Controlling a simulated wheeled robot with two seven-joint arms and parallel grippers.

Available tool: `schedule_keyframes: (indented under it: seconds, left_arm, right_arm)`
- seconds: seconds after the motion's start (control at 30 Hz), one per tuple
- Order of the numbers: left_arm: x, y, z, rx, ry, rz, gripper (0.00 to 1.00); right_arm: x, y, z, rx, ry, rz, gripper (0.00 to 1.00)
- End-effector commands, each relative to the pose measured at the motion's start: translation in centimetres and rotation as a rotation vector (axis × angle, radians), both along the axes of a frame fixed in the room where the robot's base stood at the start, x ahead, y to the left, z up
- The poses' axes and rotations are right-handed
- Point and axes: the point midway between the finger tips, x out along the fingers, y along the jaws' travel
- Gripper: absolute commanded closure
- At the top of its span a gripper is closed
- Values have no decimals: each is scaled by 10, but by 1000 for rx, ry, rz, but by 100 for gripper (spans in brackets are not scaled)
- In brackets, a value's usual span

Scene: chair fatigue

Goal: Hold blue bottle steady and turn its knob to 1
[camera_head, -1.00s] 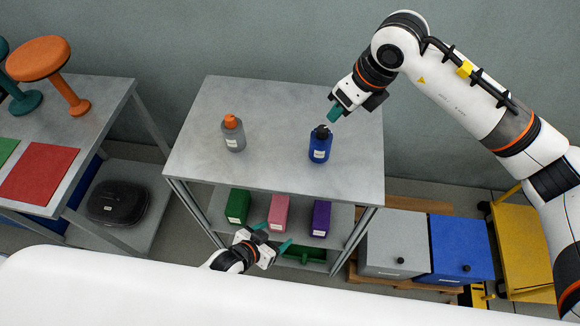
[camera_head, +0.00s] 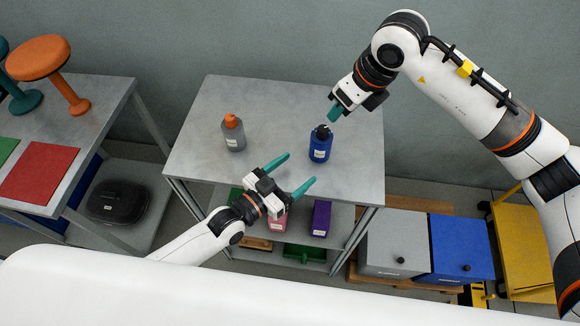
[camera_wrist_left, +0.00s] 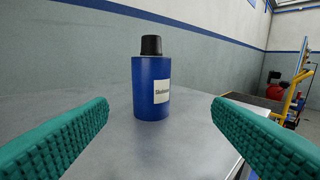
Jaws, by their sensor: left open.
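The blue bottle (camera_head: 319,149) with a black knob (camera_head: 322,131) stands upright on the grey table (camera_head: 190,150), right of its middle. It also shows in the left wrist view (camera_wrist_left: 152,95), with a white label and its black top (camera_wrist_left: 151,45). My left gripper (camera_head: 295,172) is open and empty over the table's front edge, in front of the bottle and apart from it. Its teal fingers frame the bottle in the left wrist view. My right gripper (camera_head: 336,111) is above and behind the bottle, near its knob; whether its fingers are apart cannot be seen.
A grey bottle with an orange top (camera_head: 233,134) stands left on the same table. Purple (camera_head: 321,219) and pink boxes stand on the shelf below. A side table with a red mat (camera_head: 38,174) and stools is at the left. The tabletop between the bottles is clear.

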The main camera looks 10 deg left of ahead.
Motion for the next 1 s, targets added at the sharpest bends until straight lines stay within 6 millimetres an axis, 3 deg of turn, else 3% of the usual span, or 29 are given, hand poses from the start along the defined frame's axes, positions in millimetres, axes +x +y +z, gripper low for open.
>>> schedule_keyframes:
  seconds: [0.23, 0.7, 1.0]
  left_arm:
    - [23, -2, 2, -6, -34, 17, 26]
    - [89, -53, 2, -4, -32, 16, 26]
    - [105, -66, 2, -4, -31, 15, 26]
  right_arm:
    - [0, 0, 0, 0, 0, 0, 64]
    - [0, 0, 0, 0, 0, 0, 64]
    - [0, 0, 0, 0, 0, 0, 64]
